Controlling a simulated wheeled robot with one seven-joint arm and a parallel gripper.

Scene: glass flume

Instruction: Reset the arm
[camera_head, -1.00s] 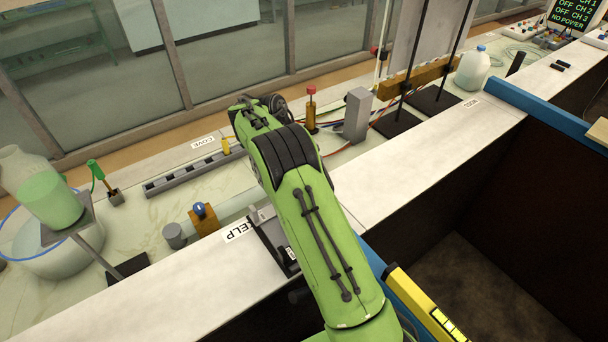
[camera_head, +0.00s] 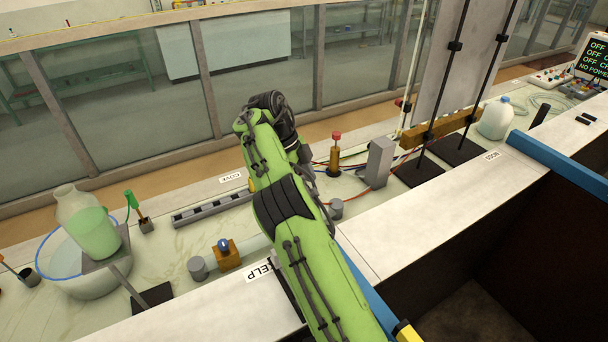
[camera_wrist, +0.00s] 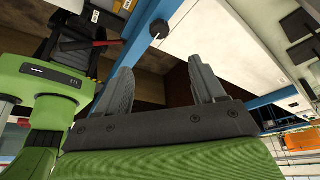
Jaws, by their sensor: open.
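My green arm (camera_head: 290,210) reaches up from the bottom of the head view over the bench, its upper part folded away from the camera. The fingers are hidden in the head view. In the wrist view my gripper (camera_wrist: 160,90) shows two grey fingers spread well apart, with nothing between them. Behind the fingers are a blue rail (camera_wrist: 150,22) with a dark round knob (camera_wrist: 159,29) and a dark recess.
A grey block (camera_head: 378,163), stands with black rods, and a white jug (camera_head: 495,118) are at right. The white ledge (camera_head: 430,215) is mostly clear.

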